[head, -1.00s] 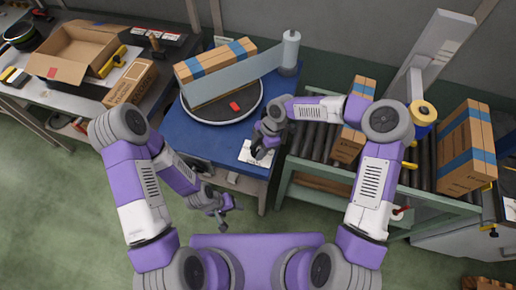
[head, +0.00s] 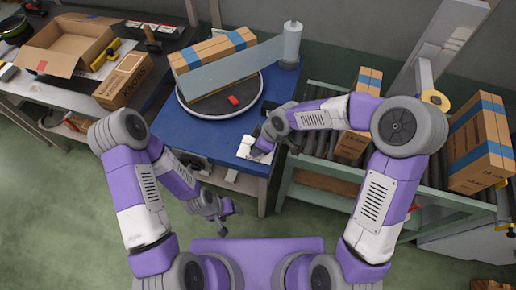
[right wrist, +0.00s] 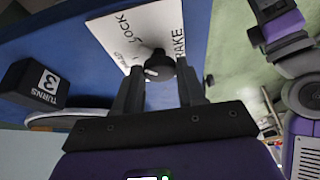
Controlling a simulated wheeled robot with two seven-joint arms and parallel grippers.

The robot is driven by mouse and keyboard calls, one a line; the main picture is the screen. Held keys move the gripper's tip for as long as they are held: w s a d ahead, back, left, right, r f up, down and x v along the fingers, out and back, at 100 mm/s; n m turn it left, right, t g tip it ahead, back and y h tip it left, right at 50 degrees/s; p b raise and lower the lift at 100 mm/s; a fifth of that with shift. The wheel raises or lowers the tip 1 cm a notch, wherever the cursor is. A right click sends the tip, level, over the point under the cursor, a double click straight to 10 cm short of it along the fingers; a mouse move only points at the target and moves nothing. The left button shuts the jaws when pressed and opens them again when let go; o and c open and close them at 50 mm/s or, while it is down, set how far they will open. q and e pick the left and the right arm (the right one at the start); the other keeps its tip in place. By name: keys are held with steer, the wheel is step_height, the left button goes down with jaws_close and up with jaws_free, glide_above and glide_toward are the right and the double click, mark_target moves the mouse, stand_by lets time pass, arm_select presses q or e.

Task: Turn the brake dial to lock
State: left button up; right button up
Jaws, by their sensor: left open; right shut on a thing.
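The brake dial is a dark round knob with a light mark (right wrist: 153,73), standing on a white placard (right wrist: 120,35) lettered LOCK and BRAKE. The placard lies on the front right corner of the blue table and also shows in the head view (head: 246,149); there my right arm hides the knob. My right gripper (right wrist: 160,75) has its fingers on either side of the knob, shut on it. It also shows in the head view (head: 262,147). My left gripper (head: 224,213) is open and empty, low in front of the table.
A round turntable (head: 190,108) on the blue table (head: 205,135) bears taped cartons (head: 213,48) and a small red object (head: 233,100). A black block reading 3 TURNS (right wrist: 38,85) is near the placard. A roller conveyor (head: 310,140) with cartons stands right.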

arm_select(q)
steer(key=shift+f+b, duration=1.4)
steer(key=shift+f, duration=0.3)
arm_select(e)
steer(key=shift+s+m+t+h, duration=0.1)
steer(key=shift+m+t+h, duration=0.3)
steer(key=shift+m, duration=1)
steer(key=o, duration=1)
steer(key=shift+o, duration=0.2)
arm_select(q)
step_height(320, 180, up, 3)
steer(key=p, duration=0.3)
arm_select(e)
steer(key=v, duration=0.7)
steer(key=shift+r, duration=0.3)
steer(key=shift+s+d+f, duration=0.1)
steer(key=shift+s+d, duration=0.05)
